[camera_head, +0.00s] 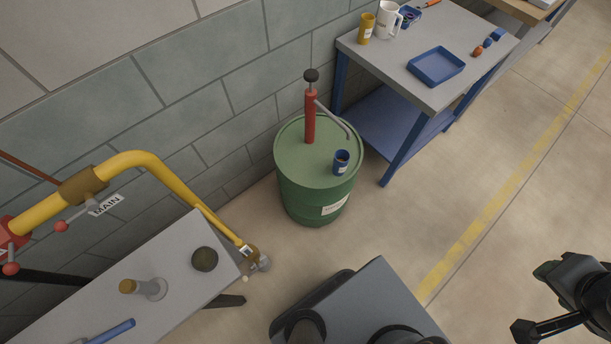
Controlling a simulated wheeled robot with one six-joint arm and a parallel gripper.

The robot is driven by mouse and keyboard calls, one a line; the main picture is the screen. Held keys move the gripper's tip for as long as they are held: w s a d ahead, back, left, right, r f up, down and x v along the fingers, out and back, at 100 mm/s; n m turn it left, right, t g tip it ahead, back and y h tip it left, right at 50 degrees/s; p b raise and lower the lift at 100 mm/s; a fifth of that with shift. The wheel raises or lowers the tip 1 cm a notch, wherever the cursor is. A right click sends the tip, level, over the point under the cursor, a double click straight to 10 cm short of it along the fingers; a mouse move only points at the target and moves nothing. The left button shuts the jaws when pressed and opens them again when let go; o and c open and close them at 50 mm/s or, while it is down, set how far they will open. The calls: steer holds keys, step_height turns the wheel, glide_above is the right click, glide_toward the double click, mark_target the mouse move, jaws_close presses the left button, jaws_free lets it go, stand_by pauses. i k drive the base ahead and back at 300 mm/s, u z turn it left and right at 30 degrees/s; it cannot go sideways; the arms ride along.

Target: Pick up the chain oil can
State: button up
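A small blue can (341,163) with a pale label stands upright on top of a green drum (300,170), to the right of the drum's red hand pump. A yellow can (366,29) with a pale label stands at the left back of the grey workbench, beside a white mug. The labels are too small to read, so I cannot tell which can is the chain oil can. My gripper (536,301) is at the lower right edge, over the floor and far from both cans. Its fingers are apart with nothing seen between them.
The red pump (310,115) rises from the drum with its handle. A blue tray (436,66) and small items lie on the workbench (390,75). A yellow pipe (160,165) runs along the wall above a grey table (190,245) at left. The floor right of the drum is clear.

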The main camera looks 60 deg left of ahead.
mark_target(342, 157)
steer(key=k, duration=0.5)
steer(key=u, duration=2.25)
steer(key=i, duration=0.5)
